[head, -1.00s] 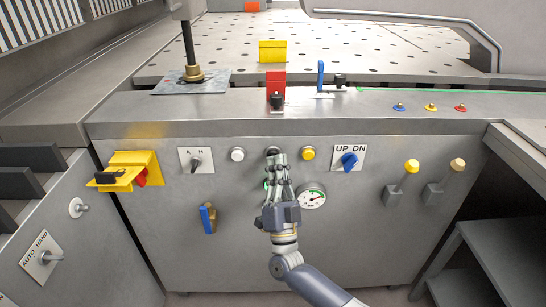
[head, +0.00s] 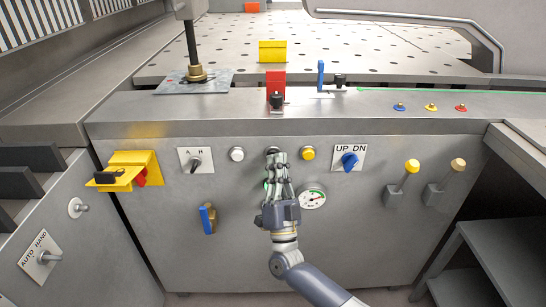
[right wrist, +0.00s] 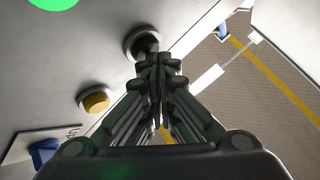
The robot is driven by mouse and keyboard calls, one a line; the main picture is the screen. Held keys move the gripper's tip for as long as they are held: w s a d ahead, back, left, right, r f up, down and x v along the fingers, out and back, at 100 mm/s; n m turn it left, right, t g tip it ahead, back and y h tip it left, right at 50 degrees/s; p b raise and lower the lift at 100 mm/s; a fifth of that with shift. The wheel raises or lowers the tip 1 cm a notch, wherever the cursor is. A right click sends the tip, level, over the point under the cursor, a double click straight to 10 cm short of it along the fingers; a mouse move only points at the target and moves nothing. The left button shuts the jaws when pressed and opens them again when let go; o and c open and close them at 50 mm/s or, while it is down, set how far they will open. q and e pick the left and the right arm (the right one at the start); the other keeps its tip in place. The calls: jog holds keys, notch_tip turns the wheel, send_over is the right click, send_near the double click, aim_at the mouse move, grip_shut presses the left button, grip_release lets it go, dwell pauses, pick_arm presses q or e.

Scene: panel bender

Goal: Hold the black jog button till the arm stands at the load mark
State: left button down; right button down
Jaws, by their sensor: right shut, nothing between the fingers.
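The black jog button (head: 272,150) sits on the front panel between a white button (head: 237,154) and a yellow button (head: 308,153). My right gripper (head: 276,157) is shut and empty, its fingertips at the black button and partly covering it. In the right wrist view, the fingertips (right wrist: 158,60) meet the black button (right wrist: 143,42) and appear to touch it. The machine's arm, a black rod with a brass foot (head: 196,73), stands on a grey metal sheet (head: 220,80) at the left of the table. I cannot make out which mark is the load mark. My left gripper is not in view.
A pressure gauge (head: 312,197) is right of my gripper. The UP DN switch (head: 349,160) and A H switch (head: 195,163) flank the buttons. Red (head: 276,82) and yellow (head: 272,51) blocks stand on the table, right of the arm.

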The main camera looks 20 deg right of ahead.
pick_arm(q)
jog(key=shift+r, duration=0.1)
pick_arm(e)
jog(key=shift+w, duration=0.1)
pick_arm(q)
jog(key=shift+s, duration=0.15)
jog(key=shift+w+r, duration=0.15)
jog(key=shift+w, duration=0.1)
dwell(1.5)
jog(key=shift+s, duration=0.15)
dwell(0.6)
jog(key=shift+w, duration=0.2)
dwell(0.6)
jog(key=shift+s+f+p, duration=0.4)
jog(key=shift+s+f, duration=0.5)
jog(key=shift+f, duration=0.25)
pick_arm(e)
jog(key=shift+s+a, duration=0.2)
jog(key=shift+s, duration=0.65)
